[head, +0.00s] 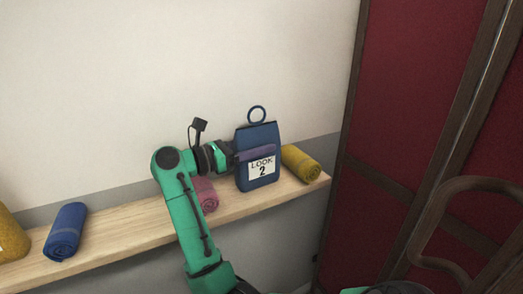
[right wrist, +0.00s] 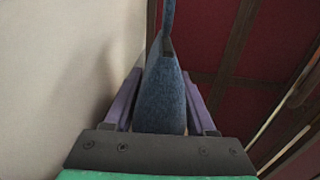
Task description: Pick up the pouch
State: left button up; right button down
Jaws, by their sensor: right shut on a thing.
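The pouch (head: 257,140) is dark blue, with a ring loop on top and a white label reading "LOOK 2" on its front. It is upright at the right part of the shelf. My right gripper (head: 255,151) comes to it from the left, with a purple finger across its front above the label. In the right wrist view the blue pouch (right wrist: 162,95) stands edge-on between the two purple fingers of my right gripper (right wrist: 160,103), which is shut on it. I cannot tell whether its bottom touches the shelf. My left gripper is not in view.
The wooden shelf (head: 120,233) runs along the pale wall. It holds a yellow roll (head: 301,163) right of the pouch, a pink roll (head: 206,194) partly behind my arm, and a blue roll (head: 66,231). A dark-framed red panel (head: 405,90) and a chair back (head: 440,205) stand at right.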

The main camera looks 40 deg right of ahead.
notch_tip(320, 180, up, 20)
jog(key=shift+f+b, duration=0.1)
jog(key=shift+b, duration=0.3)
dwell(0.5)
